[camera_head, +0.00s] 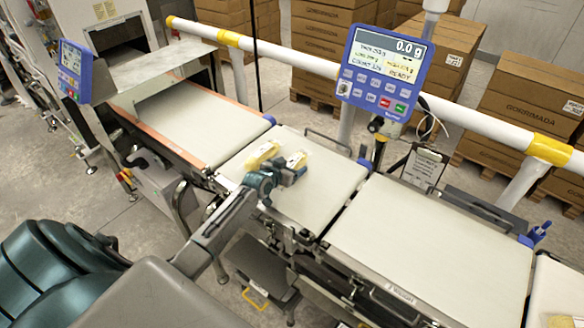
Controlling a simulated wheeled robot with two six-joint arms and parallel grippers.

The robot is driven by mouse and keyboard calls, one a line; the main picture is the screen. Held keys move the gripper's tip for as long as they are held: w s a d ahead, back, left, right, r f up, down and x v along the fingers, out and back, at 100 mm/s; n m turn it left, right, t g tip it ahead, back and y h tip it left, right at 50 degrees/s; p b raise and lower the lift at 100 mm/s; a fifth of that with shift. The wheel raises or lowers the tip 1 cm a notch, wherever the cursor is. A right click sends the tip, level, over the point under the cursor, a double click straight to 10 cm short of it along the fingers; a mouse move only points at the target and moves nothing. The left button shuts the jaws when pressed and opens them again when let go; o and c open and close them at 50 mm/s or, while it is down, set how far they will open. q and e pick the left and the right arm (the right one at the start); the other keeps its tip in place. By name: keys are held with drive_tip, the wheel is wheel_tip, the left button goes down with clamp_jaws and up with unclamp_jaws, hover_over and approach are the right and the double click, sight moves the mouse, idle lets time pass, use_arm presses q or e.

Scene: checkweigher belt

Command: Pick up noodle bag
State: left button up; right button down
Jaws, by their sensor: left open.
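A pale yellow noodle bag (263,155) lies on the middle belt section (325,184), near its left side. A second yellow-and-white piece (297,159) shows just to its right; I cannot tell whether it is a separate bag. My left gripper (284,168) is open, low over the belt at the near side of these yellow pieces. Its fingers partly cover them, and contact cannot be made out. My right gripper is out of view.
A blue display (384,72) reading 0.0 g stands behind the belts. A white rail (470,115) runs along the back. The right belt (430,250) is empty, and so is the left belt (190,122). Stacked cartons (525,105) stand behind.

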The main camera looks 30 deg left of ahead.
use_arm(q)
drive_tip(key=shift+s, duration=0.1)
drive_tip(key=shift+c, duration=0.4)
drive_tip(key=c, duration=1.1)
drive_tip(key=shift+r, duration=0.1)
drive_tip(key=shift+c, duration=0.2)
